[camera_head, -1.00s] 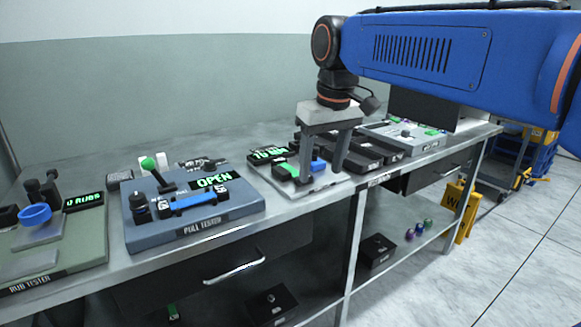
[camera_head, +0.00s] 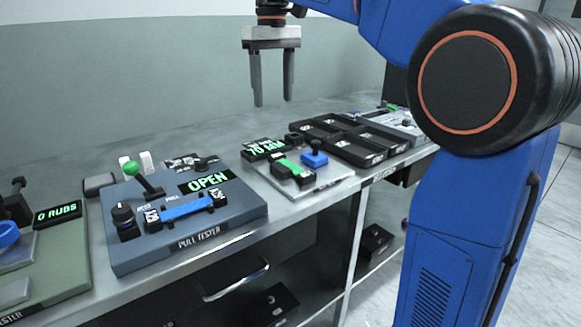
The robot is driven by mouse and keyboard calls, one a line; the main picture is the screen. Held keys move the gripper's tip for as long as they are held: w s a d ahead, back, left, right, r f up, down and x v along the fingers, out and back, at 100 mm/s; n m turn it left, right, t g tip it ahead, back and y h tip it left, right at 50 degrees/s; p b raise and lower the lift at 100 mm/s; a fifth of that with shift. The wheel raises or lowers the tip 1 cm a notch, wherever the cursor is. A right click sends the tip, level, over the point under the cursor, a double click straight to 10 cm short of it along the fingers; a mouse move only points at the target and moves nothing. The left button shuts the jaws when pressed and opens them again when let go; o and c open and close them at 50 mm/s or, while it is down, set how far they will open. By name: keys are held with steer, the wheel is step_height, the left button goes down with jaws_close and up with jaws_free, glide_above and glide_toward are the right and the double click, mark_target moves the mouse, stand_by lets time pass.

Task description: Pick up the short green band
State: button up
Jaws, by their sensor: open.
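A short green band (camera_head: 291,166) lies across the black block of a small gauge (camera_head: 325,181) whose display reads what looks like 70 MM. My gripper (camera_head: 273,102) hangs open and empty, fingers pointing down. In the picture it is above and slightly left of the green band, clearly apart from it. Nothing hides the band's upper face.
A blue-grey pull tester (camera_head: 238,225) with a green-knobbed lever, an OPEN display and a blue band (camera_head: 187,207) stands left of the gauge. A rub tester (camera_head: 60,265) is at far left. Black trays (camera_head: 372,158) stand right of the gauge. Bare bench lies behind the devices.

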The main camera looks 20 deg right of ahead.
glide_above(278, 155)
steer(key=f, duration=1)
steer(key=shift+w+a+f, duration=0.15)
steer(key=shift+a, duration=0.2)
steer(key=f, duration=0.4)
steer(key=shift+s+d+f, duration=0.1)
steer(key=shift+s+d, duration=0.2)
steer(key=shift+f, duration=0.6)
steer(key=shift+c, duration=0.6)
